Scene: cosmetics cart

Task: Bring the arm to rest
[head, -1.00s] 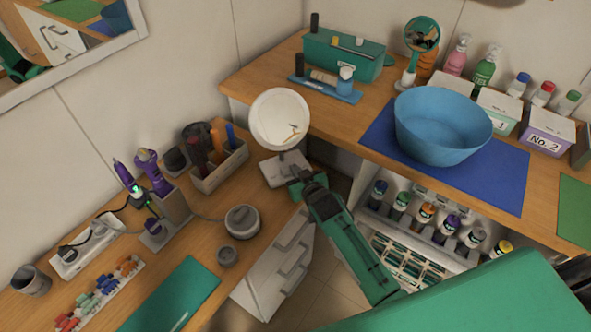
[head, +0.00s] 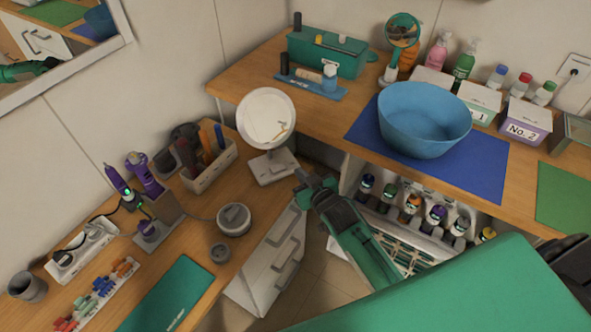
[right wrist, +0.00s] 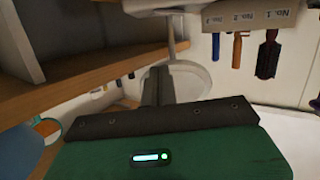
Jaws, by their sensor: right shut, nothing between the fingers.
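My right gripper (head: 314,185) shows in the head view at the end of my green forearm, which comes in from the lower right. It is shut and empty. It hangs in front of the gap between the two counters, just right of the round white mirror's base (head: 268,168). In the right wrist view, the dark gripper (right wrist: 157,88) points away over the green wrist housing, with nothing held. My left gripper is out of view.
A blue bowl (head: 424,125) stands on a blue mat (head: 480,170) on the right counter. Bottles (head: 412,202) line a shelf below it. A tool holder (head: 212,172), grey jar (head: 234,219) and teal mat (head: 167,293) are on the left counter. White drawers (head: 270,262) stand below.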

